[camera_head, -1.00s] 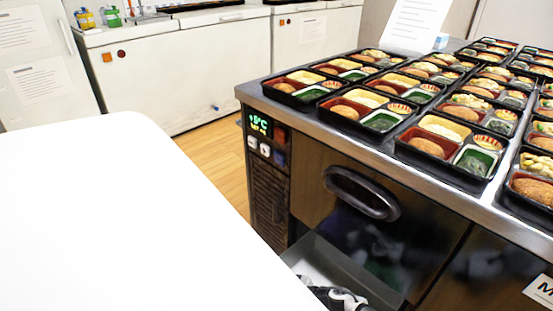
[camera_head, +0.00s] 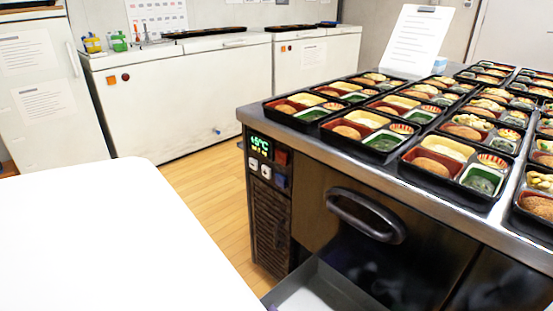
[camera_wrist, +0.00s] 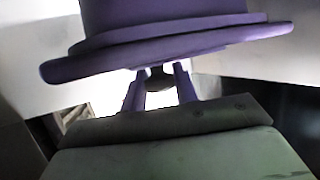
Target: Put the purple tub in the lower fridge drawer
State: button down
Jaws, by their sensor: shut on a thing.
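The purple tub (camera_wrist: 165,35) fills the upper part of the wrist view, with its wide rim toward the camera. My gripper (camera_wrist: 160,85) is shut on the tub at the rim. The tub and gripper do not show in the head view. The lower fridge drawer (camera_head: 335,290) is pulled open under the steel counter, at the bottom of the head view. Its visible grey floor is bare, and its near part is cut off by the frame edge. A closed upper drawer front with a dark oval handle (camera_head: 366,215) is above it.
Several bento trays (camera_head: 440,165) cover the steel counter (camera_head: 330,145), with an upright paper sheet (camera_head: 415,40) behind them. A control panel (camera_head: 262,160) is at the counter's left corner. White chest freezers (camera_head: 190,90) stand behind. Wooden floor (camera_head: 205,195) lies open between.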

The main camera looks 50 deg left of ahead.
jog(key=shift+f, duration=0.35)
jog(key=c, duration=1.1)
grip_release()
jog(key=shift+r, duration=0.5)
jog(key=p+v, duration=0.2)
jog(key=v, duration=1)
jog(key=shift+r, duration=0.1)
